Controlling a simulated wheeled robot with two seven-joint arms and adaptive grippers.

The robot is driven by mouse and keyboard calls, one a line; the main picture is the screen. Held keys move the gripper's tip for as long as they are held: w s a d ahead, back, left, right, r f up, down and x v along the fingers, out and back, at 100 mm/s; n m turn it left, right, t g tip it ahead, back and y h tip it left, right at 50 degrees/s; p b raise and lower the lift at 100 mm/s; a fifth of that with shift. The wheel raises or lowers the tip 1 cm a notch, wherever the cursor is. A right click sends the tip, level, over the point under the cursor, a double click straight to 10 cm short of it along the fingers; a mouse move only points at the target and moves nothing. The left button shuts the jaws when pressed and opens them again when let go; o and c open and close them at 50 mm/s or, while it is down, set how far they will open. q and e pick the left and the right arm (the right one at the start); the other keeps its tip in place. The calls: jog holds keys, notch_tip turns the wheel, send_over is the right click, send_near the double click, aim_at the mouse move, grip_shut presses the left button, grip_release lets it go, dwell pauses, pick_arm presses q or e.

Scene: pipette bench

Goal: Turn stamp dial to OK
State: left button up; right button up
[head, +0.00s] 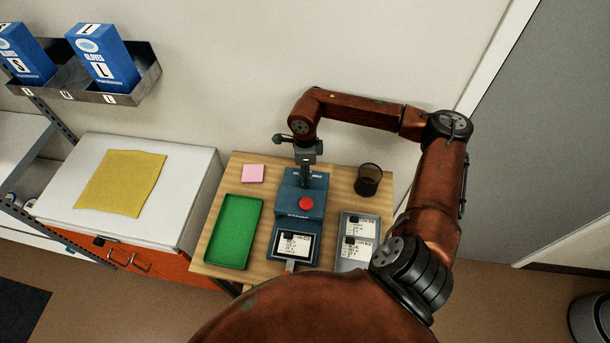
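The blue stamp machine (312,214) stands on the wooden table (233,173), with a round red button (306,203) on top. A printed card (295,244) lies in its front part. My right gripper (306,184) points down at the rear top of the machine, behind the red button. Its fingers are small and dark here, and I cannot tell whether they are open or shut, or touching the machine. I cannot make out the dial or its setting; the gripper covers part of the machine's rear. My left gripper is not in view.
A green tray (233,231) lies left of the machine, and a grey tray (343,264) with printed cards (361,228) lies right. Pink notes (252,173) and a dark mesh cup (368,179) stand behind. A white cabinet (188,180) with a yellow cloth (121,182) is at left.

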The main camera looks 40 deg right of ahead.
jog(key=shift+w+d+r, duration=0.1)
jog(key=shift+r, duration=3.9)
jog(key=shift+f, duration=0.1)
